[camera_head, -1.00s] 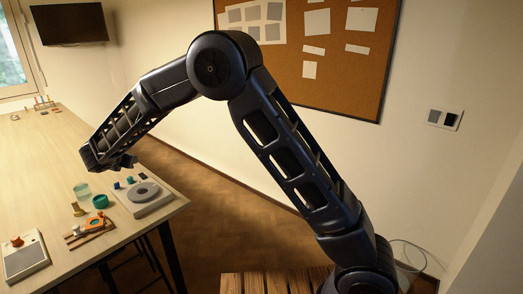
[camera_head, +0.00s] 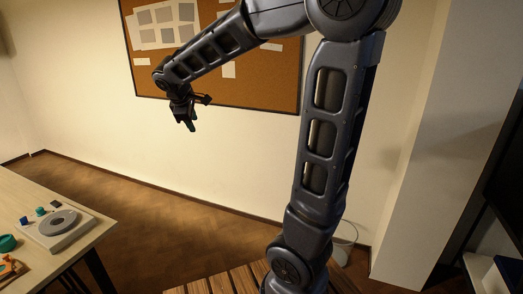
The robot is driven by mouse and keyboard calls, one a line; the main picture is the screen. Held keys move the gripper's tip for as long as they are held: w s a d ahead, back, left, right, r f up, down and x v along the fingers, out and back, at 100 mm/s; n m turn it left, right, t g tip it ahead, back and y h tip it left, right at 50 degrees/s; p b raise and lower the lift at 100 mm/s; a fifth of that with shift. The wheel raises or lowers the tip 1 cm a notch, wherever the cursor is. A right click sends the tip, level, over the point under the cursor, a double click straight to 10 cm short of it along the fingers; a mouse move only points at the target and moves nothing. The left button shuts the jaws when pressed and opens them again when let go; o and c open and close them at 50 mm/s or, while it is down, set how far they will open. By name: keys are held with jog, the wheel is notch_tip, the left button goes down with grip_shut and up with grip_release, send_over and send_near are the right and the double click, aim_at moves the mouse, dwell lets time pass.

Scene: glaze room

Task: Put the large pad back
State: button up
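My gripper (camera_head: 186,119) hangs in the air in front of the wall, just below the cork board, with its fingers pointing down. It is small and dark, and I cannot tell whether the fingers are apart; I see nothing held. I cannot pick out the large pad for certain. On the corner of the table (camera_head: 100,233) sits a pale flat device with a round grey disc (camera_head: 57,222). A small blue piece (camera_head: 24,221) and a small teal piece (camera_head: 40,211) are at its far left side. My gripper is well apart from these, up and to the right.
A teal ring (camera_head: 7,243) and an orange piece (camera_head: 10,266) lie at the table's left edge in view. Open floor lies between table and wall. A slatted wooden surface (camera_head: 190,287) is at the bottom, and a pale bin (camera_head: 343,238) stands at right.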

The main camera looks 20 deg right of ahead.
jog(key=s+d+f+m+y, duration=0.1)
jog(key=s+d+f+m, duration=0.1)
jog(key=s+d+m, duration=0.4)
jog(key=s+d+f+m+g+y, duration=0.1)
jog(key=s+d+m, duration=0.6)
jog(key=s, duration=1)
jog(key=d+f+y, duration=0.1)
jog(key=d, duration=0.2)
jog(key=shift+d+m, duration=0.3)
jog(key=shift+d, duration=0.05)
